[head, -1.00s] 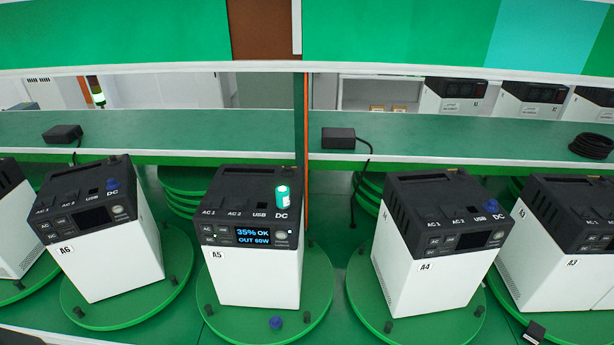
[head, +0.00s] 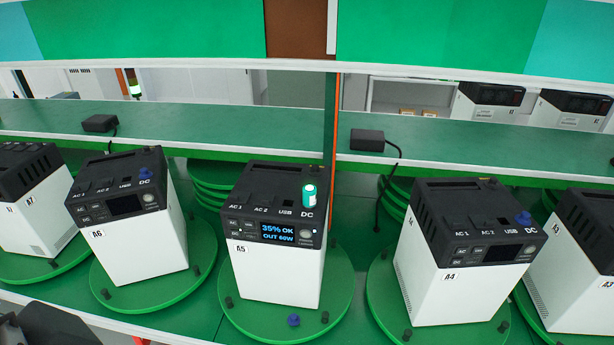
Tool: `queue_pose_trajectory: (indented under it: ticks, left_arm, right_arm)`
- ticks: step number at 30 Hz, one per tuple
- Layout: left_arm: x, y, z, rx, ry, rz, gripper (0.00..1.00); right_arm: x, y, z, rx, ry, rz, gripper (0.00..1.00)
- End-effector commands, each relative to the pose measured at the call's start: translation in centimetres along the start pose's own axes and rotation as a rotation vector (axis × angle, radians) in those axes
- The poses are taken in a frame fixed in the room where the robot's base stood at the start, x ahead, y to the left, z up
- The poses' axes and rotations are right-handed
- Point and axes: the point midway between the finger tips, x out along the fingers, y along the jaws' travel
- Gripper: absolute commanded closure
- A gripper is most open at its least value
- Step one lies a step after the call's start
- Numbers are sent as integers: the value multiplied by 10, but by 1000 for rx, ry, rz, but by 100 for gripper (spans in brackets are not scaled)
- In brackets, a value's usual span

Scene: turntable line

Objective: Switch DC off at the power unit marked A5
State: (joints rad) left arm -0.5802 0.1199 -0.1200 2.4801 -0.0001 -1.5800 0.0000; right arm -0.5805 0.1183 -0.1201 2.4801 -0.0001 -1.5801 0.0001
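The power unit marked A5 (head: 280,275) stands upright on a green turntable (head: 340,300) near the middle of the head view. Its lit screen (head: 278,233) reads 35% OK, OUT 60W. The small DC button (head: 235,234) is at the lower left of the front panel, with a small light beside it. A glowing teal plug (head: 308,196) stands in the DC socket on top. A dark part of my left arm (head: 45,325) shows at the lower left corner, away from A5; its fingertips cannot be made out. My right gripper is not in view.
Units A6 (head: 142,245) and A4 (head: 460,290) stand on turntables either side, with dark screens and blue caps on top. A blue knob (head: 293,320) is on A5's turntable rim. A shelf (head: 230,125) with black adapters (head: 368,140) runs behind.

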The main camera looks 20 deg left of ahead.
Motion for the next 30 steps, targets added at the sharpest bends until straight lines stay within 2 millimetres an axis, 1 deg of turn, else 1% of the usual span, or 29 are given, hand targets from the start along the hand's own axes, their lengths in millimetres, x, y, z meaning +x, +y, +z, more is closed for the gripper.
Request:
queue_pose_trajectory:
  ticks: [1,2,27,30]
  left_arm:
    - [0,0,0,0,0,0,1]
    - [0,0,0,0,0,0,5]
    - [0,0,0,0,0,0,99]
    - [0,0,0,0,0,0,100]
  right_arm:
    - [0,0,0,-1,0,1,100]
    - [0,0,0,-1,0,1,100]
    - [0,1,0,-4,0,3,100]
    - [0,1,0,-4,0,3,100]
